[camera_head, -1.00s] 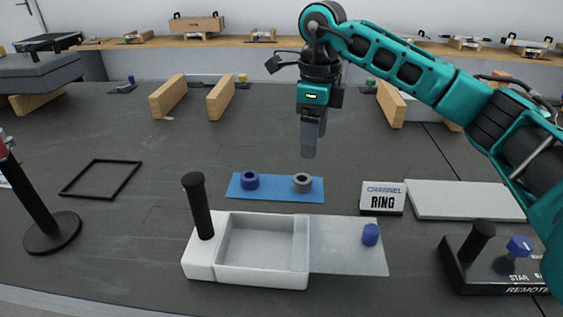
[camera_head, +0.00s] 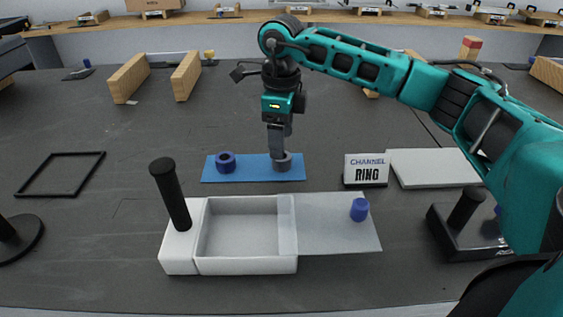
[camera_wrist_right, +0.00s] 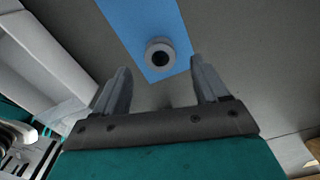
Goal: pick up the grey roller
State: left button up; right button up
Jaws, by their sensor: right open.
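The grey roller (camera_head: 283,163) is a short ring with a dark hole, on the right part of a blue mat (camera_head: 245,171). It also shows in the right wrist view (camera_wrist_right: 160,52), ahead of and between the two fingers. My right gripper (camera_head: 278,154) points down just above and in front of the roller in the head view and partly covers it. In the right wrist view my right gripper (camera_wrist_right: 160,84) is open, with nothing between its fingers. My left gripper is not in view.
A dark blue roller (camera_head: 226,162) lies on the same mat. Nearby are a white tray box (camera_head: 292,265) with a black upright handle (camera_head: 170,195), a blue knob (camera_head: 359,210), a "CHANNEL RING" sign (camera_head: 366,170) and a flat white plate (camera_head: 434,167).

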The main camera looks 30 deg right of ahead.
notch_tip(320, 180, down, 4)
jog(key=shift+f+b, duration=0.15)
jog(key=shift+b, duration=0.25)
jog(key=shift+c, duration=0.2)
jog(key=c, duration=1.1)
jog(key=shift+r, duration=0.2)
jog(key=shift+c, duration=0.2)
